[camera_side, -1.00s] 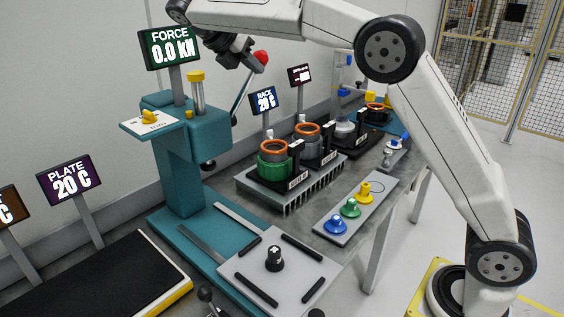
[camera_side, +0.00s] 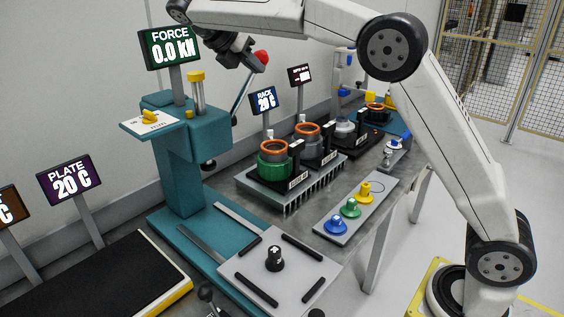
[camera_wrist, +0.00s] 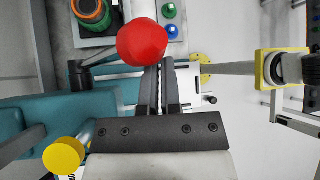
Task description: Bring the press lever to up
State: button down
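The press lever is a dark rod (camera_side: 243,88) with a red ball knob (camera_side: 261,57), rising at a tilt from the right side of the teal press (camera_side: 205,130). The knob is at the upper end of the rod. In the wrist view the red knob (camera_wrist: 142,42) is large and partly covers the fingertips. My gripper (camera_side: 249,62) is right beside the knob in the side view. In the wrist view its fingers (camera_wrist: 161,75) lie close together with only a thin gap. The knob is at the tips, not visibly between them; I cannot tell whether they touch.
The press has a yellow-topped post (camera_side: 196,77) and a FORCE display (camera_side: 170,48) reading 0.0 kN. A rack with copper-ringed parts (camera_side: 273,147) stands right of the press. A plate with blue, green and yellow knobs (camera_side: 330,236) lies in front.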

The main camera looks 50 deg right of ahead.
jog(key=s+a+f+t, duration=0.1)
jog(key=s+f, duration=0.3)
jog(key=f, duration=0.7)
jog(key=s+a+f, duration=0.1)
jog(key=s+f, duration=0.4)
jog(key=f, duration=0.5)
jog(key=v, duration=0.9)
jog(key=s+d+f+m+t+y, duration=0.1)
jog(key=s+d+f+m+y, duration=0.3)
jog(key=s+f+m+y, duration=0.3)
jog(key=shift+s+f+m+t, duration=0.3)
jog(key=shift+s+f+m, duration=0.7)
jog(key=shift+f+m, duration=1.25)
jog(key=shift+r, duration=0.1)
